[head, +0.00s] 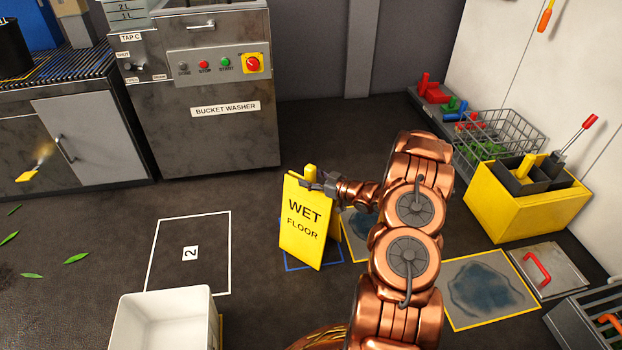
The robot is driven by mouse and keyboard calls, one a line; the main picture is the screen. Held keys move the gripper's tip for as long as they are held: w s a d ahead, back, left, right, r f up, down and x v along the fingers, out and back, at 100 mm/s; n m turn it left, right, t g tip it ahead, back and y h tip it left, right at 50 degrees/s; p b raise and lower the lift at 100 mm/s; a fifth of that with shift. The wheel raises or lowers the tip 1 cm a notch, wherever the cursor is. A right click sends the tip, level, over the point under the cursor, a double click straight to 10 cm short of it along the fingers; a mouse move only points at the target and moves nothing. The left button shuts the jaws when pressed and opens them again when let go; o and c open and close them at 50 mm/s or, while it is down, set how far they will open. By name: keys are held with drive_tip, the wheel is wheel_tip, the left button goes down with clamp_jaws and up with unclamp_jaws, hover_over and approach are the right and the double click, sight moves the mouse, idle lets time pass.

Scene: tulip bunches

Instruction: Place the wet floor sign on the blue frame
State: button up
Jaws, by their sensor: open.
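The yellow wet floor sign (303,228) stands upright in the middle of the head view, its lettered panel facing me. The blue frame (332,264) is a thin outline on the floor at the sign's base. Its near edge and corners show, and the sign hides much of the rest. The sign appears to stand over the frame, but I cannot tell whether its whole base is inside. My gripper (318,183) is open at the sign's top, close beside the yellow handle. I cannot tell whether the fingers touch it.
A white bin (165,318) stands at the front, near the white outline marked 2 (151,262). Puddle mats (447,299) lie to the right, by a yellow box (512,207) and wire basket (545,131). The bucket washer (205,145) stands behind. Leaves (76,258) lie left.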

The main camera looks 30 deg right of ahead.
drive_tip(key=p+v, duration=0.4)
drive_tip(key=v, duration=0.8)
drive_tip(key=w+d+r+g+h, duration=0.3)
drive_tip(key=w+r+g+h, duration=0.2)
drive_tip(key=w+h, duration=0.1)
drive_tip(key=s+a+r+m+g+h, duration=0.35)
drive_tip(key=s+a+r, duration=0.25)
drive_tip(key=r, duration=0.3)
drive_tip(key=s+a+r+g+y, duration=0.1)
drive_tip(key=s+a+r+g, duration=0.2)
drive_tip(key=s+a, duration=0.6)
drive_tip(key=s+a+r+g+y, duration=0.1)
drive_tip(key=s+a+r+g, duration=0.2)
drive_tip(key=s+a, duration=0.7)
drive_tip(key=s+a+r+g+y, duration=0.1)
drive_tip(key=s+a+r+g, duration=0.2)
drive_tip(key=s+a, duration=0.7)
drive_tip(key=s+g, duration=0.1)
drive_tip(key=s, duration=0.6)
drive_tip(key=shift+s+m+y, duration=0.25)
drive_tip(key=shift+m+y, duration=0.1)
drive_tip(key=shift+r, duration=0.1)
